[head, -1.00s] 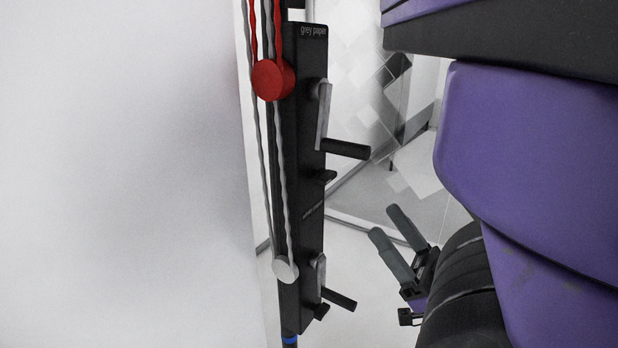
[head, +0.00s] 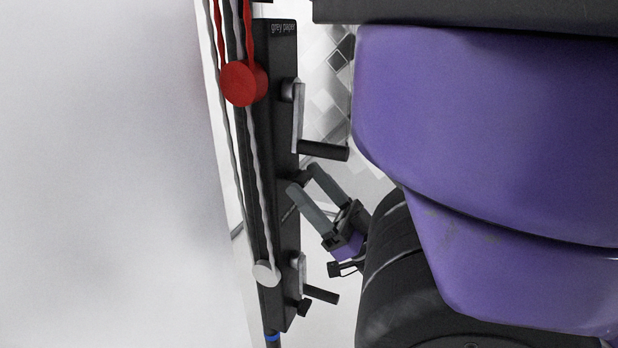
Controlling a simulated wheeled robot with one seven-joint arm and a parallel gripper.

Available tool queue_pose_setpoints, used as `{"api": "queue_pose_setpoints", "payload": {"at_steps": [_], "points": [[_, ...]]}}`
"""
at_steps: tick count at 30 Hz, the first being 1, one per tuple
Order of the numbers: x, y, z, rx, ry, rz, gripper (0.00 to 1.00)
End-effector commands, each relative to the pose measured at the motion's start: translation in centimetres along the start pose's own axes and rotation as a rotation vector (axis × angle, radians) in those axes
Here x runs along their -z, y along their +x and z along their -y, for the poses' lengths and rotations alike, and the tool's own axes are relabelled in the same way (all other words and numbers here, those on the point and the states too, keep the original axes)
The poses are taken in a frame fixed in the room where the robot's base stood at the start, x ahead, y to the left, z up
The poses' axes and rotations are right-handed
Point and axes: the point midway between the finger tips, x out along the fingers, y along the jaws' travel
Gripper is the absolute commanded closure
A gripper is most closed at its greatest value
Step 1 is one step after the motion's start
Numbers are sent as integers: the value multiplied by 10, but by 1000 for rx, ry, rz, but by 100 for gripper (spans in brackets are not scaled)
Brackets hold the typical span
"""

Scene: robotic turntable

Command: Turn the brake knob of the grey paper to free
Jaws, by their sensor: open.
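A tall black panel (head: 275,130) carries the label "grey paper" (head: 283,28) at its top. An upper crank (head: 322,151) with a black handle sticks out to the right. Just below it is a small black knob (head: 298,176), partly hidden by my fingers. My gripper (head: 302,180) is open and empty, with its two grey fingertips pointing up-left at this knob, one on each side of it in the picture. I cannot tell whether they touch it. A second small black knob (head: 304,308) sits lower, below the lower crank (head: 318,293). The knob's setting is unreadable.
A red disc (head: 244,84) and a white disc (head: 266,273) with ball chains are on the panel's left. A large pale sheet (head: 110,170) fills the left side. The upper crank handle lies close above my fingers. My purple arm fills the right.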

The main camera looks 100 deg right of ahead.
Motion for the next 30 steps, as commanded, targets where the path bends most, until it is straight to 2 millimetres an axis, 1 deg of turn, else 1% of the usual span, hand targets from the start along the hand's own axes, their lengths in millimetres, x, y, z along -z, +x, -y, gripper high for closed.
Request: {"api": "queue_pose_setpoints", "payload": {"at_steps": [3,10,14,15,17,18,19,20,30], "points": [[0,4,0,-1,0,1,35],[0,4,0,-1,0,1,35],[0,4,0,-1,0,1,60],[0,4,0,-1,0,1,68],[0,4,0,-1,0,1,80],[0,4,0,-1,0,1,88],[0,4,0,-1,0,1,93],[0,4,0,-1,0,1,97],[-1,4,-1,42,-40,2,97]]}}
